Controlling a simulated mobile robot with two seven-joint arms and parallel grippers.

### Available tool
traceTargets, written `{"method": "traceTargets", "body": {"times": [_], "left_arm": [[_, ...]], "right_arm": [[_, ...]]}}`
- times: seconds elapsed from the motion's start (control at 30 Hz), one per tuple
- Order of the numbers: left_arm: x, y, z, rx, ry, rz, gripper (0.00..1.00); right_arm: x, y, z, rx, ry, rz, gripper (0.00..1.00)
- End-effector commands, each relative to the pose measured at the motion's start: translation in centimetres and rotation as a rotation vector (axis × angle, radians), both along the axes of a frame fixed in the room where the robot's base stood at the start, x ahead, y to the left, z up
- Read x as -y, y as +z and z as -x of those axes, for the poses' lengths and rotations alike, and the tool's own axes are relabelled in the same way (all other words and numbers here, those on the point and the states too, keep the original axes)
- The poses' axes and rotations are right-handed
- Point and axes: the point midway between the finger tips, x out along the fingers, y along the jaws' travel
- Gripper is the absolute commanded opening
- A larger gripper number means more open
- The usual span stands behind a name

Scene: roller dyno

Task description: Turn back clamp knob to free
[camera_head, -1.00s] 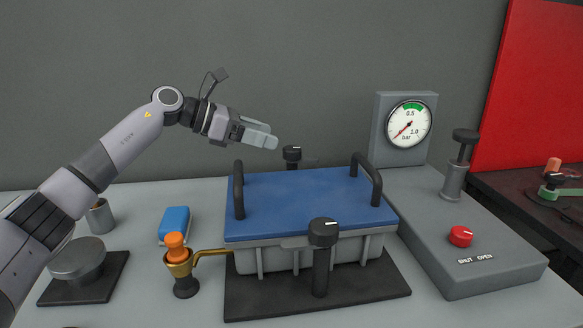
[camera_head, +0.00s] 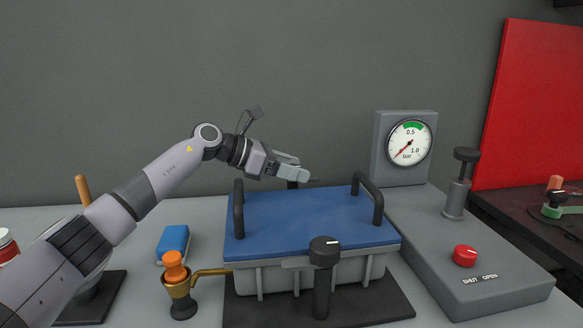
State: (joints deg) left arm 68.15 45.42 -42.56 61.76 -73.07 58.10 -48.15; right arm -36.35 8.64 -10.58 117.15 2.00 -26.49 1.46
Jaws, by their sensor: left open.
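The back clamp knob (camera_head: 293,184) stands behind the blue lid (camera_head: 300,215), and my left gripper (camera_head: 308,174) covers most of it. The left gripper is open, with its fingers at the knob's height; I cannot tell whether they touch it. The front clamp knob (camera_head: 325,246) is black with a white mark, on a post in front of the box (camera_head: 275,278). The lid lies on the box and has two black handles. My right gripper is not in view.
A grey console on the right carries a pressure gauge (camera_head: 409,141), a red knob (camera_head: 465,256) and a black-topped plunger (camera_head: 459,185). A brass piece with an orange top (camera_head: 174,272) and a blue block (camera_head: 173,241) stand left of the box. The wall is behind.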

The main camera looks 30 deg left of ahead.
Motion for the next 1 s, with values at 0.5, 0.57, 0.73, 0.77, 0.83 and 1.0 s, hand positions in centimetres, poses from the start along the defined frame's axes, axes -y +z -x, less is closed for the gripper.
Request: {"method": "traceTargets", "body": {"times": [0.5, 0.57, 0.73, 0.77, 0.83, 1.0], "left_arm": [[0.0, 0.2, 0.0, -0.001, 0.043, -0.006, 0.18], [-0.1, 0.2, 0.0, -0.002, 0.071, -0.008, 0.18], [-0.1, 0.1, 0.1, 0.001, 0.124, -0.005, 0.18], [-0.1, 0.1, 0.1, 0.002, 0.128, -0.003, 0.18], [-0.1, 0.1, 0.1, 0.002, 0.135, 0.0, 0.18], [0.0, 0.1, 0.0, 0.002, 0.135, 0.001, 0.18]], "right_arm": [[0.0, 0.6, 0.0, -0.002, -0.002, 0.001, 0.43], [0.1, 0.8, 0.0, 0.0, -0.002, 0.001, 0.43], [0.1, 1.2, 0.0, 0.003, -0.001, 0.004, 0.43], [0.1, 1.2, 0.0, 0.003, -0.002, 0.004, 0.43], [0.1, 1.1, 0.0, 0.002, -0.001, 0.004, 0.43], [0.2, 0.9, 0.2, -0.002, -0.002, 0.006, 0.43]]}}
